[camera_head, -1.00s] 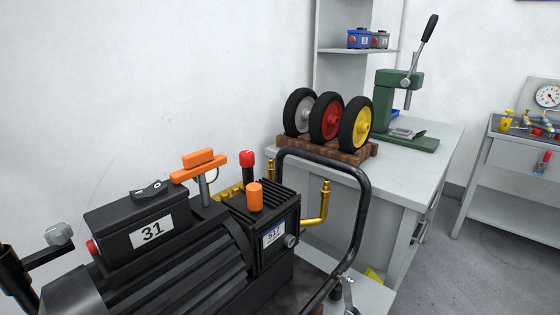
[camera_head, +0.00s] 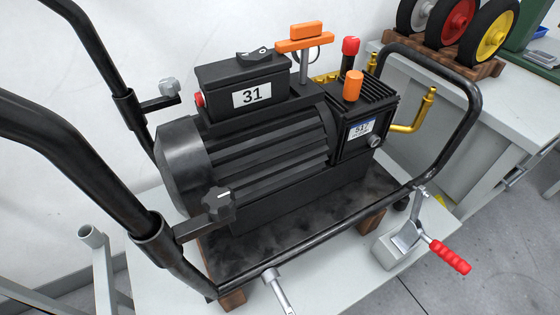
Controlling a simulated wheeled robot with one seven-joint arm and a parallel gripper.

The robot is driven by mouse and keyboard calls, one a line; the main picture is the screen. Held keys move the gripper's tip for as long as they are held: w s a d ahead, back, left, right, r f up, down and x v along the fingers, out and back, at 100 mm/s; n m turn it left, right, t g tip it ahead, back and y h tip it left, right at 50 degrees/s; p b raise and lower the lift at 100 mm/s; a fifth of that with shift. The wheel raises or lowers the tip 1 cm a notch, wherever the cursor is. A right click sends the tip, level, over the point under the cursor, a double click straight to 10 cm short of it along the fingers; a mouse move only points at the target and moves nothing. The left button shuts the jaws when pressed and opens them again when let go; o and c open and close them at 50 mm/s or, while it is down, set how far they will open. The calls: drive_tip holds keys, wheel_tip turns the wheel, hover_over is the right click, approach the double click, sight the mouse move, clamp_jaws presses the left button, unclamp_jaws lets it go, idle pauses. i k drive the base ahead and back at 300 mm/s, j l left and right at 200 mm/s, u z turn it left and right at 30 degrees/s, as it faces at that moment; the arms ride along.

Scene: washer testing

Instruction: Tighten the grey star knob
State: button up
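The grey star knob (camera_head: 169,87) is a light grey lobed knob on a short black bracket. A second, black star knob (camera_head: 218,204) sits on a similar bracket on the near handle tube. Nothing touches either knob. How tight the grey knob is cannot be told from this view. My gripper is not in view.
The black handle tubes (camera_head: 75,168) rise at the left, in front of the wall. A red-handled lever (camera_head: 450,257) sticks out at the right, and a metal rod (camera_head: 278,290) at the bottom. An orange T-handle (camera_head: 304,42) stands above the motor. Wheels (camera_head: 490,35) rest on the bench behind.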

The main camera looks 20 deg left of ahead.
sight(170, 86)
drive_tip(key=u, duration=1.25)
